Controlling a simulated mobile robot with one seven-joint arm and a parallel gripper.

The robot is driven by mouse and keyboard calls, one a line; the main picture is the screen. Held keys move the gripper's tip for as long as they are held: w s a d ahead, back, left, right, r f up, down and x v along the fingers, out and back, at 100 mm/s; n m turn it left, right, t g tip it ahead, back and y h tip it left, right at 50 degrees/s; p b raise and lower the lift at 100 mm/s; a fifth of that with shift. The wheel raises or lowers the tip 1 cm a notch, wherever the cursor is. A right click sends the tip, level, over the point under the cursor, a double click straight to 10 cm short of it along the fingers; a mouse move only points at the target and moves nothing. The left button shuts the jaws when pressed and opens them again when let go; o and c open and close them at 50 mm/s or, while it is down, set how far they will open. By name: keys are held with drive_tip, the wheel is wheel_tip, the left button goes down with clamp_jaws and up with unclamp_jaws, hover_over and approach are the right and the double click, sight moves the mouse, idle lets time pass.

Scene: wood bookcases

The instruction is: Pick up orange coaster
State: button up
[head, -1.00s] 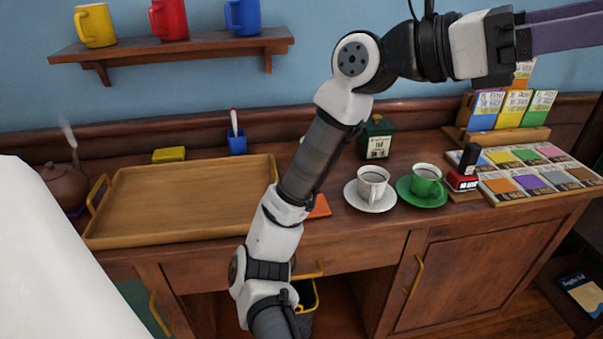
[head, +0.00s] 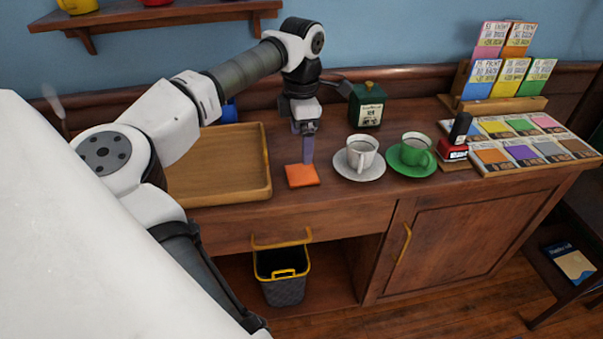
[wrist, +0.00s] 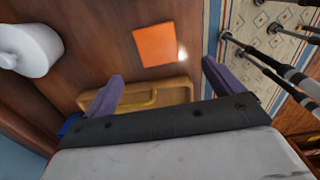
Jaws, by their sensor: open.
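The orange coaster (head: 302,177) lies flat on the wooden counter, between the tray and the white saucer. In the wrist view the coaster (wrist: 155,45) shows whole as an orange square, beyond the fingertips. My gripper (head: 308,160) points down just above the coaster's back part in the head view. Its purple fingers overlap there, so the gap to the coaster is hard to tell. In the wrist view my gripper (wrist: 160,72) is open, with nothing between its fingers.
The wooden tray (head: 262,200) stands close left. A white saucer (head: 372,176) with a cup is close right, then a green cup (head: 414,146) on its saucer. A green tin (head: 367,104) stands behind. The counter's front edge is near.

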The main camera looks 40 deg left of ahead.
hover_over(302, 173)
drive_tip(key=f, duration=0.4)
drive_tip(key=shift+s+d+f, duration=0.1)
drive_tip(key=shift+s+d, duration=0.05)
drive_tip(key=shift+s, duration=0.05)
drive_tip(key=shift+w+a+f+p, duration=0.1)
drive_tip(key=shift+f+p, duration=0.35)
drive_tip(key=shift+f, duration=0.85)
drive_tip(key=shift+w+a+f+p, duration=0.1)
drive_tip(key=shift+f+p, duration=0.35)
drive_tip(key=shift+f, duration=0.85)
drive_tip(key=c, duration=1.1)
drive_tip(key=shift+r, duration=0.1)
